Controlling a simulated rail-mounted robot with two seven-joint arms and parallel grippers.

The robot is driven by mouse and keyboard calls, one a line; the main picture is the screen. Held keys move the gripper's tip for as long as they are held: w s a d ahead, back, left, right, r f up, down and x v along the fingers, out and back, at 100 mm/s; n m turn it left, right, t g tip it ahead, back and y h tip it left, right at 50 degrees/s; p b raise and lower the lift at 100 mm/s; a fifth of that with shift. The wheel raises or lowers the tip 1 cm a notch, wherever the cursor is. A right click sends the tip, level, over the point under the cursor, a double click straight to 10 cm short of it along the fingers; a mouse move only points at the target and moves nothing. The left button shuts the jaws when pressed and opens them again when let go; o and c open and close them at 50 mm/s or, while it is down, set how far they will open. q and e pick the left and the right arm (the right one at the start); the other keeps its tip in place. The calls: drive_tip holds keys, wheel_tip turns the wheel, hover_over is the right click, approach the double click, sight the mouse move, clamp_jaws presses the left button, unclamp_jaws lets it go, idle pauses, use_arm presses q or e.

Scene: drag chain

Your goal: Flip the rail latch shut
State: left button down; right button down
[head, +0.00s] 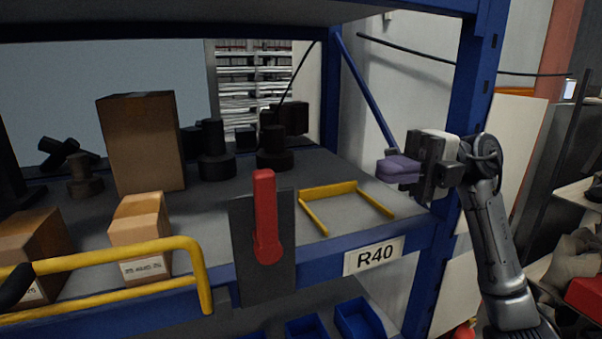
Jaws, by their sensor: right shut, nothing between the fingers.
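The rail latch is a red lever (265,212) on a dark grey plate (282,270) at the front edge of the shelf. The lever stands upright, with its round pivot end at the bottom. A yellow rail (118,258) runs from the left edge and bends down just left of the plate. A yellow bracket (330,189) lies on the shelf right of the latch. My right gripper (384,170) is shut and empty, with its purplish fingers pointing left. It is above the shelf's right end, well apart from the latch. My left gripper is not in view.
The shelf (226,185) holds a tall carton (140,145), smaller boxes (140,232) and several dark round parts (214,160). A blue upright (470,90) stands behind my right gripper. Open space lies between that gripper and the lever.

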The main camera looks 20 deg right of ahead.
drive_tip(key=shift+w, duration=0.1)
idle(0.3)
drive_tip(key=p, duration=0.4)
approach(275, 190)
drive_tip(key=a, duration=0.2)
drive_tip(key=w+a, duration=0.1)
drive_tip(key=a, duration=0.2)
drive_tip(key=shift+a, duration=0.15)
drive_tip(key=shift+a+f+p, duration=0.2)
drive_tip(key=shift+a+p, duration=0.1)
drive_tip(key=shift+a, duration=0.65)
